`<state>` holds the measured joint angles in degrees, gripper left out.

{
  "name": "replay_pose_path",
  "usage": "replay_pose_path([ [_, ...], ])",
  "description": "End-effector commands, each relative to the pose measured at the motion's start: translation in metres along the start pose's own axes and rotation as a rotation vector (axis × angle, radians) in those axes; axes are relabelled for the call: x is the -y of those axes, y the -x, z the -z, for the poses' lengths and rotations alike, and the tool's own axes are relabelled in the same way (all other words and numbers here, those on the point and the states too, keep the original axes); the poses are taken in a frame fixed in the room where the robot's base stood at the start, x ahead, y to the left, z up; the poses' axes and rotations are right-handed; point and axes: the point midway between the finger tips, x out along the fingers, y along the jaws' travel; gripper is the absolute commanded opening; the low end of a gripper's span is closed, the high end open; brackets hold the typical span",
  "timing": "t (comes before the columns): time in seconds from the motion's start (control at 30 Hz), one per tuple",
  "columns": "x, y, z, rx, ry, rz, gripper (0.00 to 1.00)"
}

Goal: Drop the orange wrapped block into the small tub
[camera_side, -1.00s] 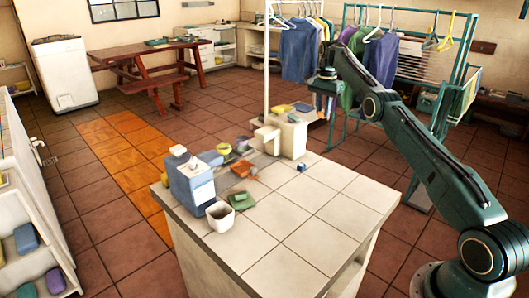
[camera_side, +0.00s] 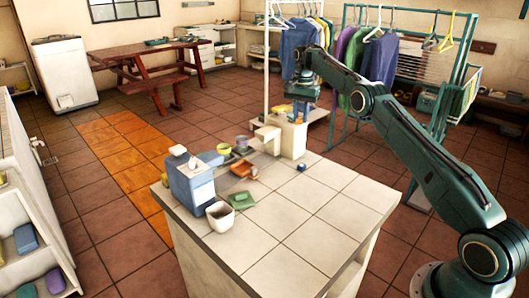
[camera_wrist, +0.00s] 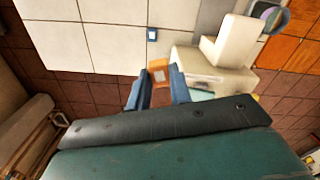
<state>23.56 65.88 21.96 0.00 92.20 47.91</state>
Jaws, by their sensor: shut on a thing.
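The orange wrapped block (camera_wrist: 159,75), with a pale label, shows between the two blue fingertips of my gripper (camera_wrist: 159,88) in the wrist view. My gripper is shut on it. In the side view my gripper (camera_side: 300,112) is low beyond the far edge of the tiled counter, behind the white basin fitting; the block is too small to make out clearly there. A small white open tub (camera_side: 220,216) stands at the counter's near left, well apart from my gripper. It looks empty, but its floor is only partly seen.
A blue-and-white dispenser (camera_side: 190,181) stands behind the tub. A green block (camera_side: 241,201) lies to the tub's right, with an orange dish (camera_side: 244,171) and small bowls behind. The white fitting (camera_side: 290,137) stands at the far edge. The right side of the counter (camera_side: 325,205) is clear.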

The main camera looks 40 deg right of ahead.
Motion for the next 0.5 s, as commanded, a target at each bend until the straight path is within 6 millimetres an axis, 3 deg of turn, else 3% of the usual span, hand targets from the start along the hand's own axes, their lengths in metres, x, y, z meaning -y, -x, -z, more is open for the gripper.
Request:
replay_pose_path([
  [0.2, 0.044, -0.011, -0.065, 0.001, 0.24, -0.002, 0.0],
  [0.5, 0.084, -0.027, -0.161, 0.001, 0.57, -0.001, 0.0],
])
